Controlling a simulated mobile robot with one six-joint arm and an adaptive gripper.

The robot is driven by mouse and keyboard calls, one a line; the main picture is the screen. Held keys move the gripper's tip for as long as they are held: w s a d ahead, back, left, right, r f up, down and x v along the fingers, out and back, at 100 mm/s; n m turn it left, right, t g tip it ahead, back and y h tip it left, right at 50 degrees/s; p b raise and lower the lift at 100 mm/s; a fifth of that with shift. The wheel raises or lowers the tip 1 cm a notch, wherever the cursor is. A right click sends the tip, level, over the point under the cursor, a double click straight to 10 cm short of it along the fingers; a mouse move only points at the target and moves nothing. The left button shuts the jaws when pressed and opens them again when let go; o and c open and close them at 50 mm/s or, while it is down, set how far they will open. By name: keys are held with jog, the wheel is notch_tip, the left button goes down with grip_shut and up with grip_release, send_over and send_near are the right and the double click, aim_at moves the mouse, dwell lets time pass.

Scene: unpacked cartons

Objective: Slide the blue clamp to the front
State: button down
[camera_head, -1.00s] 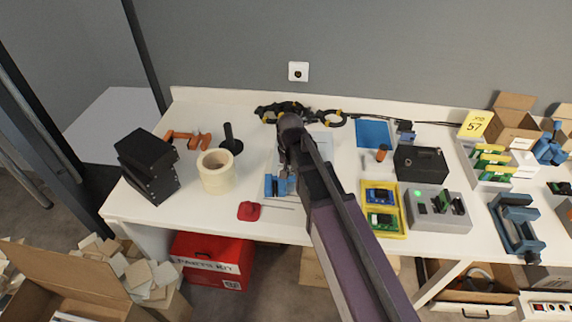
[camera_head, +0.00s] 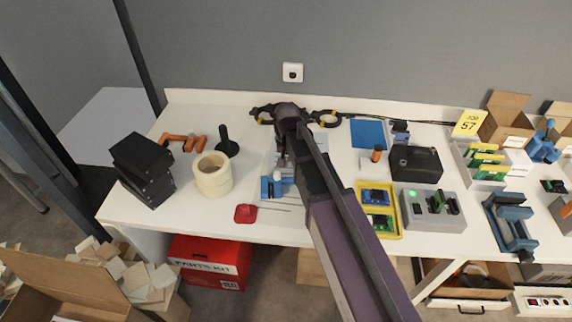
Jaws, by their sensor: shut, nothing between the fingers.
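I cannot tell whether the fingertips touch the clamp. A larger blue clamp-like tool (camera_head: 511,222) stands at the right front of the table, far from my gripper. Another blue tool (camera_head: 543,147) is farther back on the right.
A tape roll (camera_head: 212,175), a red object (camera_head: 245,213) and thin rods lie near the small clamp. A yellow tray (camera_head: 392,231) is right of my arm. Black boxes (camera_head: 144,170) stand at left. The table's front edge is close to the red object.

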notch_tip(320, 180, up, 8)
jog(key=p, duration=0.8)
jog(key=shift+r, duration=0.25)
dwell(0.3)
jog(key=s+d+r+p, duration=0.2)
jog(key=s+d, duration=0.4)
jog(key=d, duration=0.5)
jog(key=s+d+r+p, duration=0.2)
jog(key=s+d, duration=0.4)
jog(key=d, duration=0.5)
jog(key=shift+s, duration=0.1)
